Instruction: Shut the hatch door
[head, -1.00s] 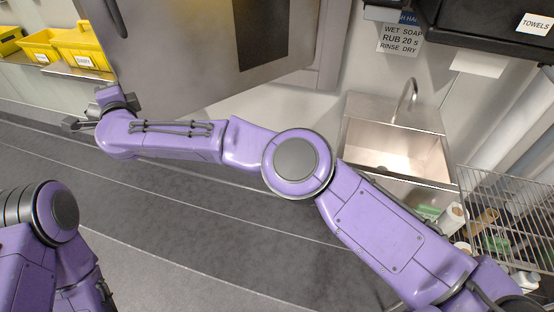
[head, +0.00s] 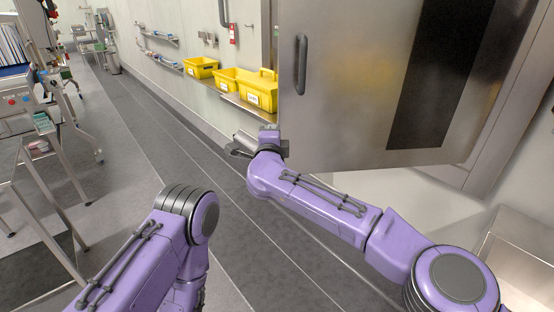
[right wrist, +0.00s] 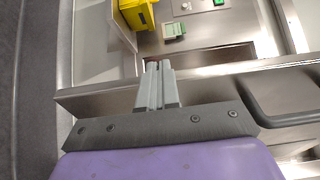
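The hatch door (head: 345,105) is a large steel panel with a dark window and a dark bar handle (head: 301,65) near its left edge. It stands open, swung out from the wall. My right gripper (head: 241,146) is just left of the door's lower left corner, below the handle. In the right wrist view its two grey fingers (right wrist: 158,85) are together with nothing between them. A steel edge and a bar handle (right wrist: 285,117) show close by there; I cannot tell whether the fingers touch the steel. My left gripper is out of view.
Yellow bins (head: 260,90) sit on a wall shelf left of the door. A steel sink (head: 515,250) is at the lower right. A metal-framed stand (head: 45,190) is at the left. The grey floor strip between is clear.

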